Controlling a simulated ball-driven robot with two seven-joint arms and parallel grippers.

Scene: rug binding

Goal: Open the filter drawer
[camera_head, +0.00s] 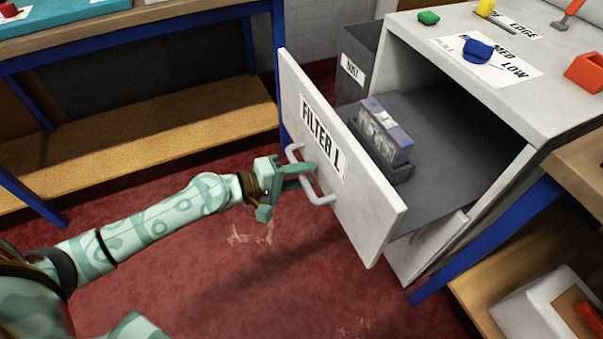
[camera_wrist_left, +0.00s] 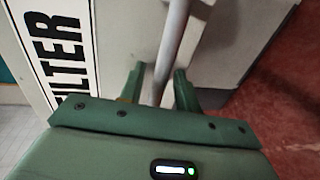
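The filter drawer stands open, pulled out of the grey cabinet (camera_head: 423,58). Its pale front panel (camera_head: 374,208) carries a "FILTER L" label (camera_head: 322,135) and a light grey bar handle (camera_head: 320,196). The label and handle also show in the left wrist view, the handle (camera_wrist_left: 174,38) running down between the fingers. A grey filter block (camera_head: 385,135) sits inside the drawer, in a dark holder. My right gripper is not in view.
A dark grey "DUST" bin (camera_head: 352,85) stands behind the drawer. A blue cap (camera_head: 478,50), a green piece (camera_head: 428,18) and a red box (camera_head: 584,73) lie on the cabinet top. A wooden shelf (camera_head: 150,140) is at left. The red floor before the drawer is clear.

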